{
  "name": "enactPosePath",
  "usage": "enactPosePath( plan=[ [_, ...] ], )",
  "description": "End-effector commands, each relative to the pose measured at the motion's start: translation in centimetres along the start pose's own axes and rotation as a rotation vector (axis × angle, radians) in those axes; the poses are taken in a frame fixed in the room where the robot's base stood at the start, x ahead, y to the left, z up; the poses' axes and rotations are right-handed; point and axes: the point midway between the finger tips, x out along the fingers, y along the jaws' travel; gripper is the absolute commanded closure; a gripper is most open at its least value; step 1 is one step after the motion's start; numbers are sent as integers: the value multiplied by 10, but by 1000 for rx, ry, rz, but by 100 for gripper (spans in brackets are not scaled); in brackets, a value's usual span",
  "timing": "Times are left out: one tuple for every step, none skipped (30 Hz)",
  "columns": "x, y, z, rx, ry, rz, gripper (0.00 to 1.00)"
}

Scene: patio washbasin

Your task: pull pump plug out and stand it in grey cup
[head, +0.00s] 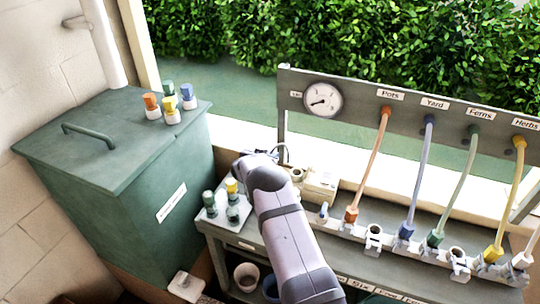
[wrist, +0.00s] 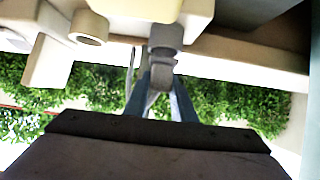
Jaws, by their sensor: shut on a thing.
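In the wrist view my gripper (wrist: 160,82) has its two blue-grey fingers closed on a grey plug (wrist: 165,40). The plug's upper end meets a cream block, which looks like the pump (wrist: 140,8); I cannot tell how deep it sits. A pale grey cup (head: 246,274) stands on the lower shelf, left of my arm.
A dark blue cup (head: 271,287) is beside the grey one, partly behind my arm. A tray (head: 240,240) holds several green and yellow fittings. A green bin (head: 130,160) stands left. Coloured hoses hang from the labelled board (head: 440,118) at right.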

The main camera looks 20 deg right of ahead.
Motion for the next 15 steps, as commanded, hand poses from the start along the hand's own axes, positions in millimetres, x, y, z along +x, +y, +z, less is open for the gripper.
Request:
enactPosePath(
  plan=[
    [0,0,0,0,1,0,100],
    [0,0,0,0,1,0,100],
    [0,0,0,0,1,0,100],
    [0,0,0,0,1,0,100],
    [0,0,0,0,1,0,100],
    [0,0,0,0,1,0,100],
    [0,0,0,0,1,0,100],
    [0,0,1,0,1,0,100],
    [1,0,1,0,1,0,100],
    [1,0,2,0,1,0,100],
    [1,0,2,0,1,0,100],
    [2,0,2,0,1,0,100],
    [2,0,3,0,1,0,100],
    [2,0,4,0,1,0,100],
    [2,0,4,0,1,0,100]
  ],
)
